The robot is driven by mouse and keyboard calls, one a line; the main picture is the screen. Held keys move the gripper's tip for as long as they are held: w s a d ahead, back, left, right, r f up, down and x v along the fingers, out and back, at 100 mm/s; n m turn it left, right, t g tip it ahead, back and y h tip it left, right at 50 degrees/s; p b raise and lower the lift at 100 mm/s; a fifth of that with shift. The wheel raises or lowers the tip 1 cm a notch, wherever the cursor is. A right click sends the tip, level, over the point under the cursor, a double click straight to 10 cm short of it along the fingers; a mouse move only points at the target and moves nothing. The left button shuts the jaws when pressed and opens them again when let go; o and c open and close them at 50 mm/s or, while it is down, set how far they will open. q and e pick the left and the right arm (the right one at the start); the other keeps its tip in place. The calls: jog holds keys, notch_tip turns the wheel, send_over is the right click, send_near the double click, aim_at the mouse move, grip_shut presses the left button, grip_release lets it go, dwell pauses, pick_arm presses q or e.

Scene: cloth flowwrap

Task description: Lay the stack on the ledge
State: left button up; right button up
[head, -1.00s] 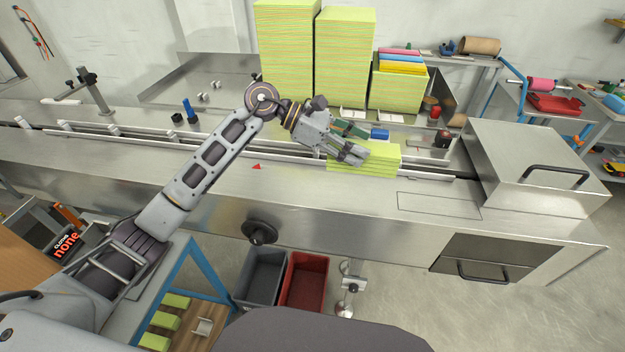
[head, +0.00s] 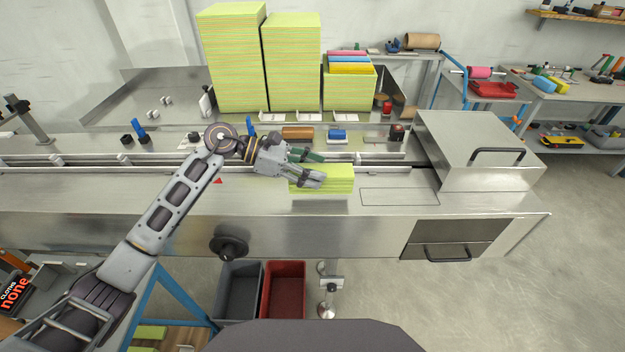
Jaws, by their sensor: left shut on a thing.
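A yellow-green stack of folded cloths (head: 338,182) is in my left gripper (head: 312,178), which is shut on its left part. The stack is at the front side of the conveyor channel, over the steel ledge (head: 270,200). I cannot tell whether its underside touches the ledge. A thin outlined rectangle (head: 400,197) on the ledge lies to the right of the stack and is bare. The gripper's fingers cover part of the stack's top and left end. My right gripper is out of view.
Tall cloth piles (head: 237,60) stand behind the conveyor, with a lower pile (head: 348,92) bearing coloured cloths. A steel housing (head: 475,140) closes the right end. A black knob (head: 229,247) sticks out in front. Grey (head: 240,290) and red (head: 285,290) bins stand below.

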pick_arm(q)
jog(key=shift+f, duration=0.35)
notch_tip(320, 180, down, 2)
jog(key=shift+f, duration=0.5)
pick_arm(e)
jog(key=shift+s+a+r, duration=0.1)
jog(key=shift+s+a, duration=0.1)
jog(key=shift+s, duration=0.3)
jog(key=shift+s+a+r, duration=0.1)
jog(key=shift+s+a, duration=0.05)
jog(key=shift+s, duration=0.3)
pick_arm(q)
jog(key=shift+f, duration=0.1)
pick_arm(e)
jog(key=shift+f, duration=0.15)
